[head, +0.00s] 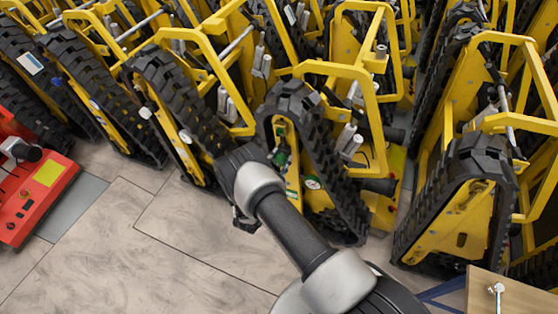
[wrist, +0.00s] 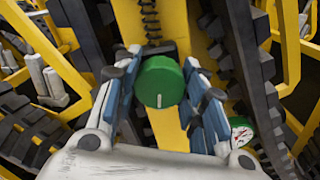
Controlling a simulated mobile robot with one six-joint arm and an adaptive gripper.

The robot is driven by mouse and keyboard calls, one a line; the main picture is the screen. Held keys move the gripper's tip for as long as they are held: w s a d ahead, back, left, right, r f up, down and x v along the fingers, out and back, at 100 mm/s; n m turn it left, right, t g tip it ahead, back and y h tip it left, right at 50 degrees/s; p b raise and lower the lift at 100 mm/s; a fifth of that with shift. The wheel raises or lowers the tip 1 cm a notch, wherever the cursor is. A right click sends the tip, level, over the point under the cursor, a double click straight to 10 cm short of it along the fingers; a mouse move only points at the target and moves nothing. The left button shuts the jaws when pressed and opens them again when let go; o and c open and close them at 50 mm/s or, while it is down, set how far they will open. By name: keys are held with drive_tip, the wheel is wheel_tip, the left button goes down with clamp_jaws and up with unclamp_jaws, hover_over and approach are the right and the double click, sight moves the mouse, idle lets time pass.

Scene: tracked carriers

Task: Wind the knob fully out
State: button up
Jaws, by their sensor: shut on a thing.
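The green knob (wrist: 160,82) is round with a white line on its face. In the wrist view it sits between the two blue-grey fingers of my gripper (wrist: 162,90), which is shut on it from left and right. The knob is in front of a yellow carrier (wrist: 205,50) with black tracks. The knob's rear side and how far it stands out from its seat are hidden. In the head view my arm reaches the side of this yellow carrier (head: 374,110), where green parts show, and my wrist hides the fingers.
A round white dial (wrist: 241,133) is close to the right finger; it also shows in the head view (head: 312,183). Black tracks (head: 340,185) and yellow frames crowd around. A red machine (head: 35,190) stands at left. A wooden surface (head: 515,297) is at lower right. The floor (head: 150,245) at lower left is clear.

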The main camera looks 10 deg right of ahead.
drive_tip(key=shift+r+n, duration=0.1)
drive_tip(key=shift+n, duration=0.5)
drive_tip(key=o, duration=1.1)
drive_tip(key=v, duration=1.2)
